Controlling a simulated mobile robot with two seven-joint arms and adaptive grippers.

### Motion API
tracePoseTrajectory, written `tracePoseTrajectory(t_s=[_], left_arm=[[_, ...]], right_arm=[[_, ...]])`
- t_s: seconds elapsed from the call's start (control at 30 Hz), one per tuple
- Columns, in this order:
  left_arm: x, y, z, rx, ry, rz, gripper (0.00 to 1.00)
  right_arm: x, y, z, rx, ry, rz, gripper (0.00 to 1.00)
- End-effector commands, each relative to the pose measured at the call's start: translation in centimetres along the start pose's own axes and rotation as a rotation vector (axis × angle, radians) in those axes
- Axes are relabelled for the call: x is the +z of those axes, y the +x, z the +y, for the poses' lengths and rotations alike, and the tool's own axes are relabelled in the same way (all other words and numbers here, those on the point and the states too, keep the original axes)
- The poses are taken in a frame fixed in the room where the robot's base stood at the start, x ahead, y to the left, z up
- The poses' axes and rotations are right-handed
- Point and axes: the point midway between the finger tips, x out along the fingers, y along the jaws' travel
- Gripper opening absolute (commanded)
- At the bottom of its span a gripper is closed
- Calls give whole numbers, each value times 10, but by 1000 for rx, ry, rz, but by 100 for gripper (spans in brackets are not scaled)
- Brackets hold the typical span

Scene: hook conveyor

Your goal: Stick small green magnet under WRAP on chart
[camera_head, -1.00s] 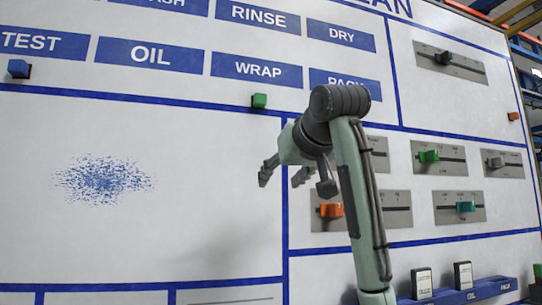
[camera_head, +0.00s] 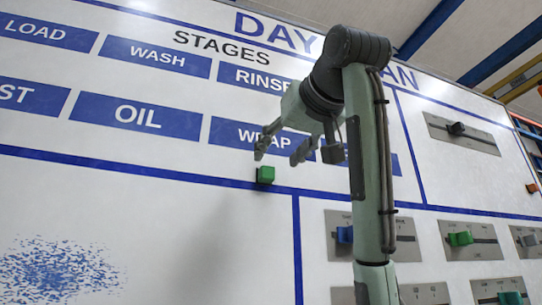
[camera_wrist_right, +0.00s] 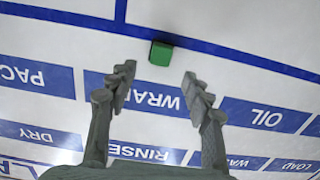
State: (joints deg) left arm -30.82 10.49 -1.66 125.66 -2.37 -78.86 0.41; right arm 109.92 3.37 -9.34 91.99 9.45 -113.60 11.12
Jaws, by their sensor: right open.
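The small green magnet (camera_head: 265,175) is on the white chart, just below the WRAP label (camera_head: 232,132) and at the thick blue line under the stage row. It also shows in the right wrist view (camera_wrist_right: 160,53), just beyond and between my fingertips. My right gripper (camera_head: 280,153) is open, with its fingers in front of the chart and partly over the WRAP label. In the right wrist view the open fingers (camera_wrist_right: 159,76) are apart with nothing between them. Whether the fingertips touch the chart I cannot tell. My left gripper is not in view.
To the right, grey slider plates carry a blue slider (camera_head: 345,234), a green slider (camera_head: 460,239) and a black slider (camera_head: 456,128). An orange block (camera_head: 532,188) sits at the chart's right edge.

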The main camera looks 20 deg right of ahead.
Motion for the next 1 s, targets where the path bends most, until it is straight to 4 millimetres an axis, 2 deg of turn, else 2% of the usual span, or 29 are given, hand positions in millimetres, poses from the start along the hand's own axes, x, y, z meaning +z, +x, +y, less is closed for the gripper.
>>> tracePoseTrajectory(t_s=[0.1,0.3,0.47,0.7,0.77,1.0], left_arm=[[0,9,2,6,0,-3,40],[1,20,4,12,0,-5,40],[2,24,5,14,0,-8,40],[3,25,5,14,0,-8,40],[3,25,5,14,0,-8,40],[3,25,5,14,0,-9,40]], right_arm=[[-1,21,0,1,0,-2,50],[-1,45,0,1,-1,0,50],[0,52,0,1,-1,0,50],[0,53,0,1,-1,1,50],[0,53,0,1,-1,1,45],[0,53,0,1,0,1,15]])
